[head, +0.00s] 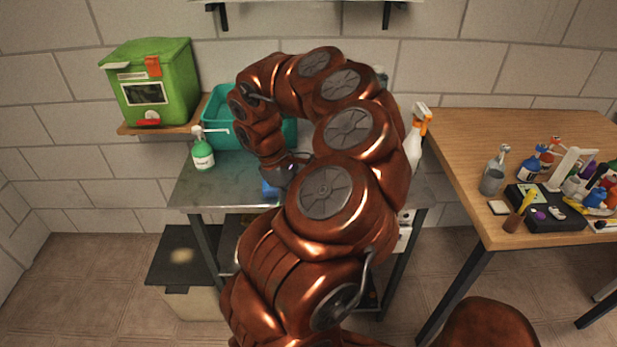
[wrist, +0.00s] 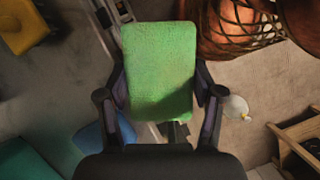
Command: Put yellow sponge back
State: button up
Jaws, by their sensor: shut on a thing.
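A green, sponge-like block (wrist: 160,68) is held between the two fingers of my gripper (wrist: 160,92) in the wrist view. Its broad face is turned to the camera. In the head view my gripper (head: 284,173) is over the front part of the grey metal table (head: 225,187), partly hidden by my arm. The held block cannot be made out there. A small blue thing (head: 270,189) shows just beside the gripper, and a blue shape (wrist: 92,142) lies below it in the wrist view.
A teal tub (head: 219,112) stands at the back of the metal table, with a green bottle (head: 203,155) at its left. A white and orange spray bottle (head: 414,140) stands right. A green box (head: 160,80) sits on a shelf. The wooden table (head: 470,150) at right is cluttered.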

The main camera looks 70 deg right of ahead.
jog(key=d+p, duration=0.1)
jog(key=d, duration=0.3)
jog(key=w+d+p, duration=0.1)
jog(key=d+p, duration=0.1)
jog(key=d, duration=0.3)
jog(key=w+d+f+p, duration=0.1)
jog(key=d+p, duration=0.1)
jog(key=d, duration=0.2)
jog(key=shift+w+d+f, duration=0.1)
jog(key=shift+w+d, duration=0.15)
jog(key=shift+d, duration=0.1)
jog(key=shift+d+p, duration=0.1)
jog(key=shift+p, duration=0.3)
notch_tip(320, 180, down, 2)
jog(key=shift+f+p, duration=0.25)
jog(key=shift+p, duration=0.55)
jog(key=shift+f, duration=0.55)
jog(key=shift+f, duration=0.2)
jog(key=o, duration=1.1)
jog(key=shift+r, duration=0.2)
